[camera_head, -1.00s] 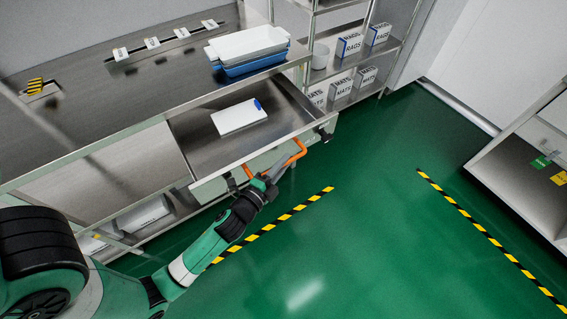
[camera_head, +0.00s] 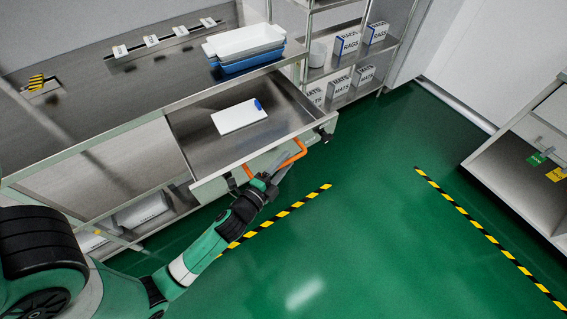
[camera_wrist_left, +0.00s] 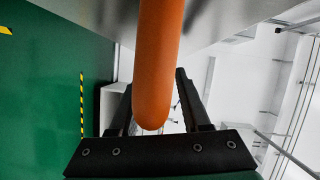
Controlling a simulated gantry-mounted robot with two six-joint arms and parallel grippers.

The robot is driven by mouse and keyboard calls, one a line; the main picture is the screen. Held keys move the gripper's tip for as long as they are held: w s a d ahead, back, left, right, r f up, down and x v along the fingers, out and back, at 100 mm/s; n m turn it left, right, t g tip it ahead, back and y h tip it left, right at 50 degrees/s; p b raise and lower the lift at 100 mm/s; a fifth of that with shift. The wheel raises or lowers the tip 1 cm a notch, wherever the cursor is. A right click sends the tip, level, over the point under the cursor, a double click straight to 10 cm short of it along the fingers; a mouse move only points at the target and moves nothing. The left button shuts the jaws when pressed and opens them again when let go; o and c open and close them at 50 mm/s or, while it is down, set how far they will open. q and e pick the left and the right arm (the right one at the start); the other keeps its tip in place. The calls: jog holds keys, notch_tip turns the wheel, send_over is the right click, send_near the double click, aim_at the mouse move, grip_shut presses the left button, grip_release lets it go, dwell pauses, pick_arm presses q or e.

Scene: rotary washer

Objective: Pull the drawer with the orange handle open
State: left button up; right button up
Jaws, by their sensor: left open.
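The drawer (camera_head: 200,141) with the orange handle (camera_head: 294,156) is pulled well out from under the steel counter. A white flat piece with a blue corner (camera_head: 239,116) lies inside it. My left gripper (camera_head: 281,171) is at the front of the drawer, by the handle, partly covering its middle. In the left wrist view the orange handle (camera_wrist_left: 156,75) runs down between the two spread fingers of my left gripper (camera_wrist_left: 154,100). The fingers are open, and I see no clear grip on the bar. My right gripper is not in view.
White and blue trays (camera_head: 243,48) are stacked on the counter (camera_head: 100,95). A shelf rack with boxes (camera_head: 347,44) stands behind. The green floor (camera_head: 380,240) in front of the drawer is clear, with striped tape. Another steel unit (camera_head: 520,160) stands at the right.

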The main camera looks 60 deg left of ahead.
pick_arm(q)
jog(key=b+v, duration=0.3)
jog(key=v, duration=0.8)
jog(key=shift+s, duration=0.25)
jog(key=shift+d+r, duration=0.1)
